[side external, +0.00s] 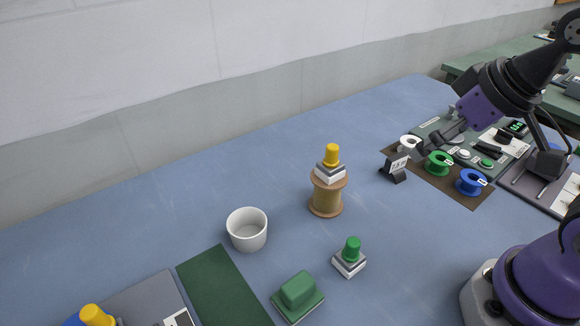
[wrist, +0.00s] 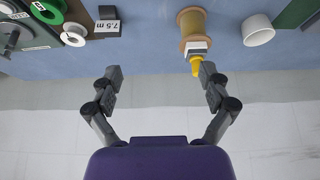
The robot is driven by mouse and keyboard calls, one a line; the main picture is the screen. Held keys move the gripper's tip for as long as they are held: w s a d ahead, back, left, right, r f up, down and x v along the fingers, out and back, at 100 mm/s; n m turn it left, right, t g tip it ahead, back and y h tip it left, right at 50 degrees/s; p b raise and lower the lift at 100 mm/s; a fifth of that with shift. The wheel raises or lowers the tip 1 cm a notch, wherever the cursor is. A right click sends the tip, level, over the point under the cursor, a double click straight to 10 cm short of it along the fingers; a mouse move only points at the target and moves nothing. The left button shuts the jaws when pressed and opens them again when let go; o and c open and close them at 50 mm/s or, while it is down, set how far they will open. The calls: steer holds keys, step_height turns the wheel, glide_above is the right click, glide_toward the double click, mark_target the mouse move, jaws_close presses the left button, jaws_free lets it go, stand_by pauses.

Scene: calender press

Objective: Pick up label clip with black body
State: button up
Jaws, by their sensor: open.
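The label clip with a black body (side external: 394,173) stands on the blue table, left of the dark mat with the spools. Its white label faces the camera. In the wrist view the clip (wrist: 107,27) is at the top, left of centre, with the label reading 7.5 m. My gripper (side external: 436,140) is above the table near the white spool, to the right of the clip in the side view. In the wrist view my gripper's fingers (wrist: 160,76) are spread wide with nothing between them. The clip lies beyond the fingertips, apart from them.
White (side external: 408,143), green (side external: 438,163) and blue (side external: 471,182) spools sit on the dark mat (side external: 470,199). A white cup (side external: 247,230) and green-handled stamp (side external: 350,256) stand left. Open table lies behind the clip.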

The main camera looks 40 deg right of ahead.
stand_by(0.4)
steer(key=m+g, duration=0.1)
steer(key=g, duration=0.4)
glide_above(398, 156)
steer(key=f, duration=0.6)
steer(key=shift+w+a+f, duration=0.1)
steer(key=shift+w+f, duration=0.1)
steer(key=shift+g, duration=0.3)
step_height(398, 156, down, 5)
steer(key=shift+r, duration=0.1)
steer(key=f, duration=0.6)
steer(key=shift+s, duration=0.2)
steer(key=shift+r, duration=0.1)
steer(key=c, duration=1)
